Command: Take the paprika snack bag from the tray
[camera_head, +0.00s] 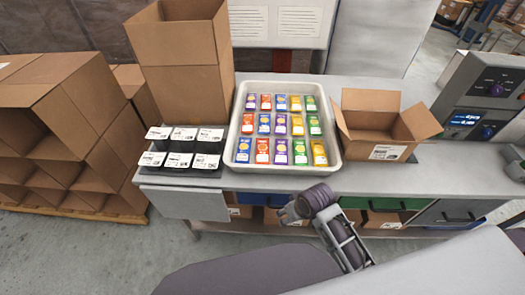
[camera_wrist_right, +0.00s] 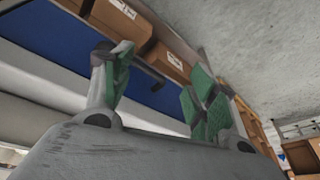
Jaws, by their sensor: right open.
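A pale tray (camera_head: 336,160) lies on the grey bench and holds several rows of small snack bags in red, orange, yellow, blue, purple and green. Red-orange bags show in it, one of them in the front row (camera_head: 262,151). The print is too small to tell which bag is paprika. My right gripper (camera_head: 287,214) is in front of the bench, nearer to me than the tray and apart from the bags. In the right wrist view its green-padded fingers (camera_wrist_right: 160,82) are spread with nothing between them. My left gripper is not in view.
An open carton (camera_head: 390,153) stands right of the tray. Black containers with white labels (camera_head: 181,147) stand left of it, a tall carton (camera_head: 195,90) behind them. Drawers and boxes sit under the bench edge.

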